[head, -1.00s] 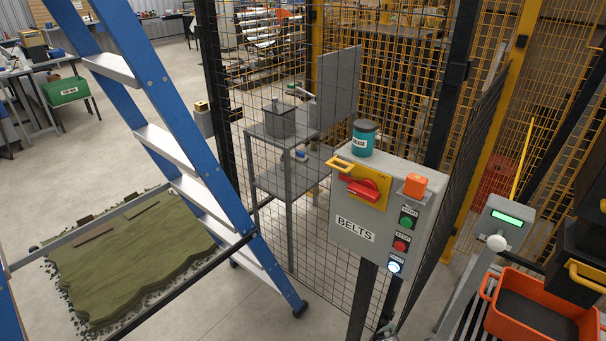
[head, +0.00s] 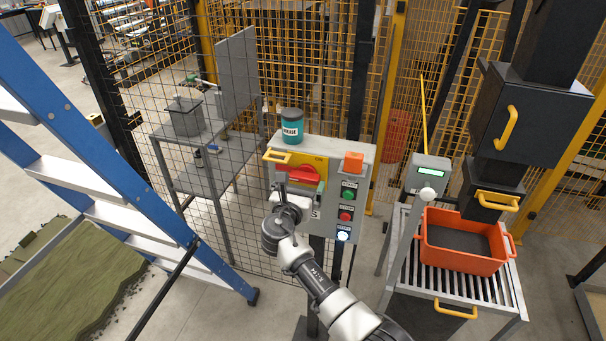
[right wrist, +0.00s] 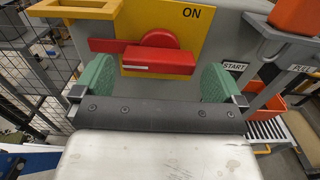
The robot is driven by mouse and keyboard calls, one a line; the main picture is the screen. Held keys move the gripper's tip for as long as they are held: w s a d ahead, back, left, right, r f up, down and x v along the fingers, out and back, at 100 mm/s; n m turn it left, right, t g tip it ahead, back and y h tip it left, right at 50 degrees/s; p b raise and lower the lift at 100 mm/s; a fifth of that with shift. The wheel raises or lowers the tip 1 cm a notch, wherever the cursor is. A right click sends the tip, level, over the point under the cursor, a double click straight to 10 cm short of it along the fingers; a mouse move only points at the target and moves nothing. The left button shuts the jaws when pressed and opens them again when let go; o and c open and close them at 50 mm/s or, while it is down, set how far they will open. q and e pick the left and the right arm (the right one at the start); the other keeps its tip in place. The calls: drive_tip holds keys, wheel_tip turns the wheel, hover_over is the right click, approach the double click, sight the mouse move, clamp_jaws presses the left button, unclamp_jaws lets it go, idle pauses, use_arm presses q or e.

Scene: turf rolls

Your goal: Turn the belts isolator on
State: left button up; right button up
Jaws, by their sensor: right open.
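The belts isolator is a red rotary handle (head: 303,174) on a yellow plate (head: 320,163) on the grey BELTS control box (head: 335,150). In the right wrist view the red handle (right wrist: 158,60) lies roughly level, and ON is printed on the yellow plate (right wrist: 188,35) above and right of it. My right gripper (head: 298,188) is in front of the handle, open and empty. Contact with the handle cannot be told. My left gripper is not in view.
A teal tin (head: 291,126) and an orange block (head: 353,162) are at the box top. Green (head: 348,194) and red (head: 346,215) buttons are on its right side. A blue ladder (head: 100,170) stands left, mesh fencing behind. An orange crate (head: 455,262) sits on rollers at right.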

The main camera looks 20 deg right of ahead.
sight(303, 181)
drive_tip(key=shift+x, duration=1.2)
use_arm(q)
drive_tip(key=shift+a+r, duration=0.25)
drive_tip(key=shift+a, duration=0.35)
use_arm(e)
drive_tip(key=shift+w+d, duration=0.3)
drive_tip(key=shift+w, duration=0.15)
drive_tip(key=c, duration=0.7)
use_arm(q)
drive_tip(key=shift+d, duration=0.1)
use_arm(e)
drive_tip(key=shift+c, duration=0.2)
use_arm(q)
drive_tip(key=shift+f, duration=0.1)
use_arm(e)
drive_tip(key=shift+f, duration=0.1)
